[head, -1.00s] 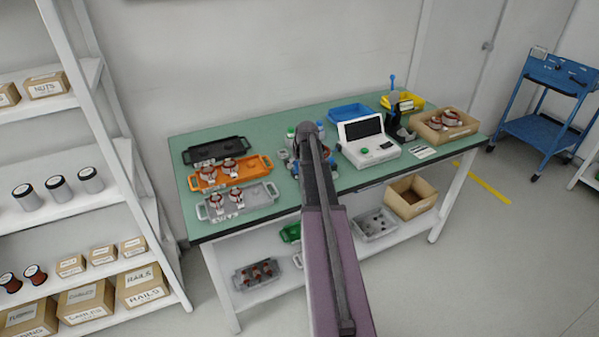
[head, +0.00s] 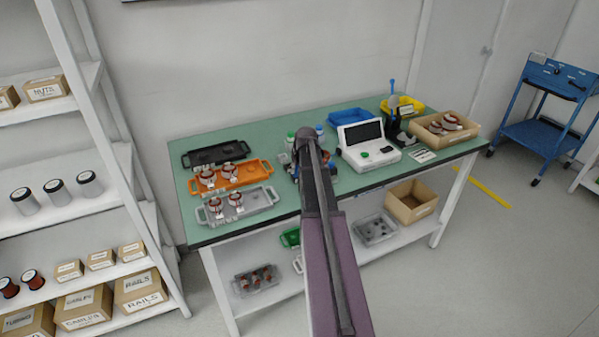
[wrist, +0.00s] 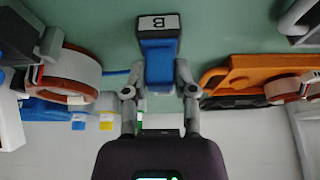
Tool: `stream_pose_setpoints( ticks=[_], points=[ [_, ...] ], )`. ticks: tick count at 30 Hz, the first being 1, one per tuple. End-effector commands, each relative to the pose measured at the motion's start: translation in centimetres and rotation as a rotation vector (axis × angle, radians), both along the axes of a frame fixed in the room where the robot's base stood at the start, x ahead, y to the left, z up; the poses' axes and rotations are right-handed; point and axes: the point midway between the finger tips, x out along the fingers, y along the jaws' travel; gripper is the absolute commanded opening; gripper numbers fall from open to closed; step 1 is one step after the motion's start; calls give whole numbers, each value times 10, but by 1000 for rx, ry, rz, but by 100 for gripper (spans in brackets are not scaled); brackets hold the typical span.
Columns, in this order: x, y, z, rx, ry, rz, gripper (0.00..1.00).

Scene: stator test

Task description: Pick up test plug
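The test plug (wrist: 158,62) shows in the wrist view as a blue block with a dark grey end whose pale face is marked "B". My gripper (wrist: 160,78) has one finger on each side of the blue part. The fingers lean inward and appear to touch both sides, so it looks shut on the plug. I cannot tell whether the plug touches the table. In the head view my arm hides the gripper and the plug, over the middle of the green table (head: 262,143).
An orange tray (head: 240,174), a grey tray (head: 258,200) and a black tray (head: 207,154) lie left of my arm. A white tester with a dark screen (head: 370,147) stands right of it. Copper-wound stators flank my gripper in the wrist view, one close on the left (wrist: 72,75).

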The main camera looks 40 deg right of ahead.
Motion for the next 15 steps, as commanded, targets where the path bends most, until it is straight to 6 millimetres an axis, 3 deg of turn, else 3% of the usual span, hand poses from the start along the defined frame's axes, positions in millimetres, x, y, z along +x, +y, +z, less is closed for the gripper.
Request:
stream_pose_setpoints(
  ticks=[15],
  points=[
    [0,0,2,0,0,1,0]
  ],
)
